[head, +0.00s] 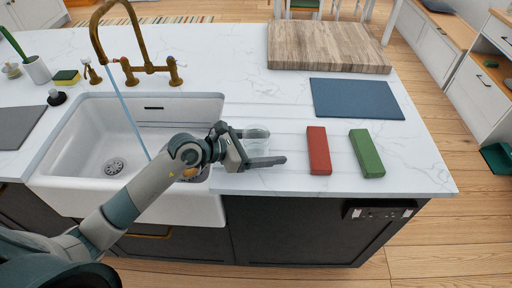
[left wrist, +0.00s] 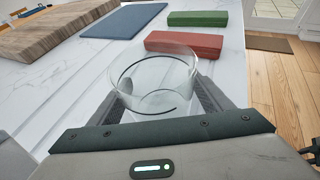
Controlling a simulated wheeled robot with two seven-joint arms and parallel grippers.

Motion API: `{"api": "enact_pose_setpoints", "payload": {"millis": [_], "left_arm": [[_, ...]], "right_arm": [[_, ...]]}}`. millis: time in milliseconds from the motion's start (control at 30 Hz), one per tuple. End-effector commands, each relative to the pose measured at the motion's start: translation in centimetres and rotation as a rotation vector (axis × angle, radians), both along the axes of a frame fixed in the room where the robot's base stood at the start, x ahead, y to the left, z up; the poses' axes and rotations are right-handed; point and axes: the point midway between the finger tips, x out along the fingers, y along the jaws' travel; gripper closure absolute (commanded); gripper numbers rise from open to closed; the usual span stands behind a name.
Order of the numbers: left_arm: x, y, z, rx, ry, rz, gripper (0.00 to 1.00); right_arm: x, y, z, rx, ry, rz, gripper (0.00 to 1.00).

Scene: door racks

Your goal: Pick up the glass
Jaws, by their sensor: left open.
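A clear glass (head: 256,138) stands on the white marble counter (head: 290,115), just right of the sink. My left gripper (head: 268,147) is open around it, with one finger on the near side and one on the far side. In the left wrist view the glass (left wrist: 155,78) sits between the two open fingers (left wrist: 165,100). I cannot tell whether either finger touches it. My right gripper does not show in either view.
A red block (head: 319,150) and a green block (head: 367,153) lie right of the glass. A blue mat (head: 356,98) and a wooden board (head: 327,48) lie farther back. The white sink (head: 85,128) with a brass faucet (head: 150,68) is at left.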

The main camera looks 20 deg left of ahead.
Motion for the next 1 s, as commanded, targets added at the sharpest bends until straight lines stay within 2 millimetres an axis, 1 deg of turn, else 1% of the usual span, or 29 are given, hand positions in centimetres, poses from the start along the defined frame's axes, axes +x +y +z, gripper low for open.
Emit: {"api": "enact_pose_setpoints", "payload": {"millis": [200,233,267,300,367,400,433,767,867,1000], "left_arm": [[0.0,0.0,0.0,0.000,0.000,0.000,0.27],[0.0,0.0,0.0,0.000,0.000,0.000,0.32],[0.0,0.0,0.0,0.000,0.000,0.000,0.39],[0.0,0.0,0.0,-0.001,0.001,0.000,0.49],[0.0,0.0,0.0,-0.001,0.001,0.000,0.63],[0.0,0.0,0.0,-0.001,0.001,0.000,0.73],[0.0,0.0,0.0,-0.001,0.001,0.000,0.76],[0.0,0.0,0.2,-0.001,-0.001,0.000,0.76],[0.0,0.0,0.7,-0.002,-0.003,0.000,0.76],[0.0,0.0,2.1,-0.001,-0.005,-0.001,0.76]], "right_arm": [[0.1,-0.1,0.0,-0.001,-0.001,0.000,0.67],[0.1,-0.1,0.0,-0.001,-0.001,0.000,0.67],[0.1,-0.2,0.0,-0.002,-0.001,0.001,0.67],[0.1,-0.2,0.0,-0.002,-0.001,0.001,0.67],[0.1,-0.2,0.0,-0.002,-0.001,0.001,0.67],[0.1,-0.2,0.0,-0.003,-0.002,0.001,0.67],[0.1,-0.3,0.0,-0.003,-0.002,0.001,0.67],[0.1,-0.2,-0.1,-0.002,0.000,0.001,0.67],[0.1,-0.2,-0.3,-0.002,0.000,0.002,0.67],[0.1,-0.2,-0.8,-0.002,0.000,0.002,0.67]]}}
